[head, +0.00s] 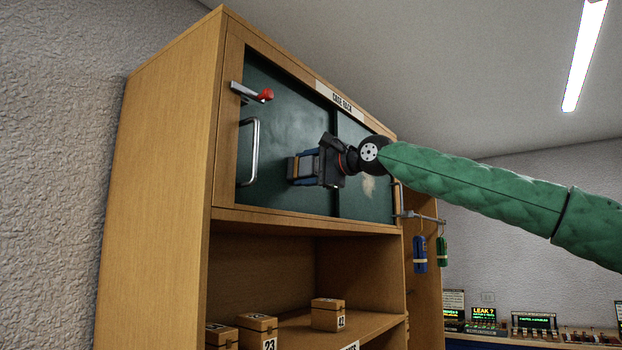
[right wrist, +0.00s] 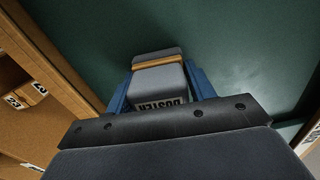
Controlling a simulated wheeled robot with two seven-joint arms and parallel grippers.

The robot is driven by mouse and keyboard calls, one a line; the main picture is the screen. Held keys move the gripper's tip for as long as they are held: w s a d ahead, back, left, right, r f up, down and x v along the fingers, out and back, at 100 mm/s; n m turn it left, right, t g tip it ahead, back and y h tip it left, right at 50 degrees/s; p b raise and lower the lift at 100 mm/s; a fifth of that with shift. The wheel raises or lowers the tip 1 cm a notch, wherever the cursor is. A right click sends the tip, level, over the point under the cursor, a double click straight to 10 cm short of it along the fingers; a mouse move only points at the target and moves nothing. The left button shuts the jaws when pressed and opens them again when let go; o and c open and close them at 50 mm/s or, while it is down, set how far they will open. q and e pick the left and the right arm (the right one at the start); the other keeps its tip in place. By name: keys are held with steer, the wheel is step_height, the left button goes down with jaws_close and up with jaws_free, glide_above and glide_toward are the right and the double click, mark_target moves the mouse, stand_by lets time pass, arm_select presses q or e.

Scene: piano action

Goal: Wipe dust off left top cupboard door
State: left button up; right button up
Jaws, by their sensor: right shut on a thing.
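The left top cupboard door (head: 285,115) is a dark green panel with a metal bar handle (head: 249,150) at its left side. A pale hazy smear shows on the green surface in the right wrist view (right wrist: 235,75). My right gripper (head: 300,167) is in front of this door, its blue fingers shut on a grey duster (right wrist: 158,75) with a tan band and a "DUSTER" label. The duster points at the door; I cannot tell whether it touches. My right forearm and gripper hide part of the right door. My left gripper is not in view.
A red-tipped lever (head: 262,94) sits above the handle on the frame. The right green door (head: 352,135) has a beige patch. Numbered wooden boxes (head: 327,314) stand on the open shelf below. Blue and green cylinders (head: 420,254) hang at the cupboard's right side.

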mark_target(315, 167)
steer(key=shift+s+a, duration=0.25)
steer(key=shift+s+d, duration=0.1)
steer(key=shift+s+d+f+b, duration=0.15)
steer(key=shift+s+b, duration=0.15)
steer(key=shift+b, duration=0.2)
steer(key=shift+b+v, duration=0.35)
steer(key=shift+v, duration=0.9)
steer(key=shift+b+v, duration=0.3)
steer(key=shift+v, duration=0.6)
steer(key=shift+s+d, duration=0.1)
steer(key=shift+d, duration=0.3)
